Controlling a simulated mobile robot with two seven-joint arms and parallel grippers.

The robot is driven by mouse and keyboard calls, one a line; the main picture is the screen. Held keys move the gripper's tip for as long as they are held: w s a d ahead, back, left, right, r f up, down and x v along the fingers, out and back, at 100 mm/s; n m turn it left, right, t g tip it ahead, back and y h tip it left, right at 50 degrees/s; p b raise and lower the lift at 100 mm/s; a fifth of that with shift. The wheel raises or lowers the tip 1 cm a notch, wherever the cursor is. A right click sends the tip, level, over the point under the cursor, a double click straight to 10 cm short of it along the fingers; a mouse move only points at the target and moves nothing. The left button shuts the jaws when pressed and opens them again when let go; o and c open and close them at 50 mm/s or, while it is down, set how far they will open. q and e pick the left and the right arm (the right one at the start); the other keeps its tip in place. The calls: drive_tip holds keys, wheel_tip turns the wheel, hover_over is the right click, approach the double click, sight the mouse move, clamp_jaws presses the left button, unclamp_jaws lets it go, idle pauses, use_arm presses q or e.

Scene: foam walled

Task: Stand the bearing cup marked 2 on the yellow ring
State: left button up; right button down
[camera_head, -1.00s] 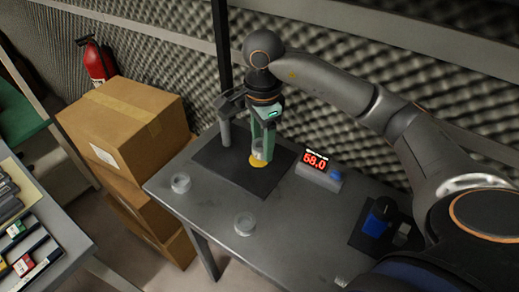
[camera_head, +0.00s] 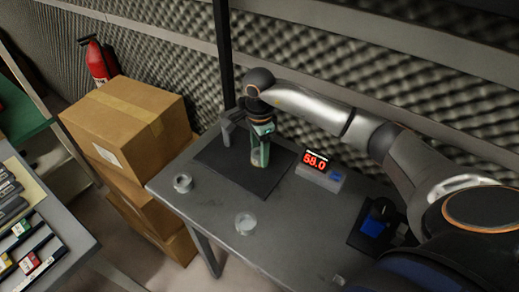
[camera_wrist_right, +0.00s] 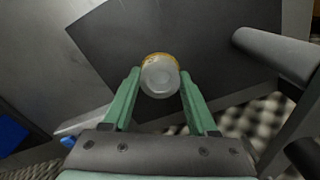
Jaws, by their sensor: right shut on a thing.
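My right gripper (camera_head: 260,156) is shut on a clear, whitish bearing cup (camera_head: 257,158) over the dark mat. In the right wrist view the cup (camera_wrist_right: 160,78) sits between the two green fingertips (camera_wrist_right: 160,84). A strip of the yellow ring (camera_wrist_right: 157,56) shows along the cup's far edge; the cup hides the rest. I cannot tell whether the cup touches the ring. Two similar clear cups stand on the table, one at the left edge (camera_head: 182,183) and one near the front (camera_head: 245,223). No number is legible on any cup. My left gripper is not in view.
The dark mat (camera_head: 222,163) lies on the grey table (camera_head: 205,211). A grey post (camera_head: 226,131) stands at its back left. A display reading 58.0 (camera_head: 316,160) stands right of the mat, and a blue item (camera_head: 373,227) lies farther right. Cardboard boxes (camera_head: 125,125) stand left of the table.

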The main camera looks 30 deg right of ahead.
drive_tip(key=shift+f, duration=0.2)
drive_tip(key=shift+c, duration=0.9)
unclamp_jaws()
drive_tip(key=shift+r, duration=0.1)
wheel_tip(320, 180, up, 12)
drive_tip(key=b, duration=0.1)
drive_tip(key=shift+r, duration=0.15)
